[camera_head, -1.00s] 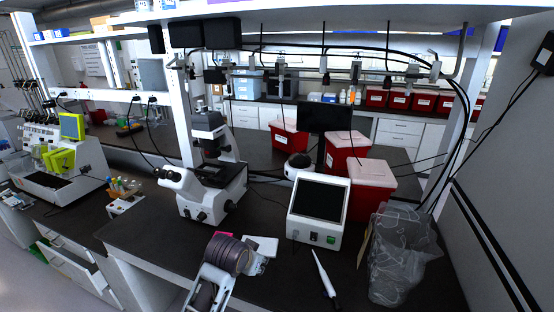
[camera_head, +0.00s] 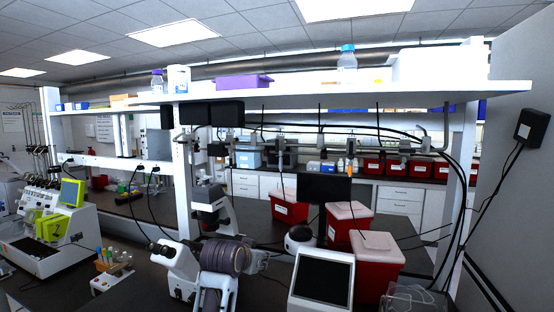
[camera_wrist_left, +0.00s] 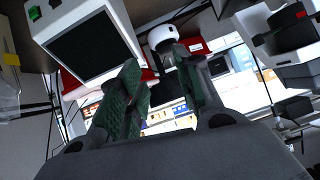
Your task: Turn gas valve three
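A row of gas valves hangs on the pipe under the shelf in the head view, including one at the left (camera_head: 228,142), one left of centre (camera_head: 281,147) and one at the right (camera_head: 405,149). I see no numbers on them, so I cannot tell which is valve three. The handles are too small to read their turn. My left gripper (camera_head: 261,262) is low in front of the microscope, below and apart from the valves. In the left wrist view its green-padded fingers (camera_wrist_left: 163,85) are spread with nothing between them. My right gripper is out of view.
A white microscope (camera_head: 180,262) stands beside my left arm. A white box with a dark screen (camera_head: 322,282) and red bins (camera_head: 378,268) stand to the right. The white shelf (camera_head: 300,97) overhangs the valves, and black cables hang around them.

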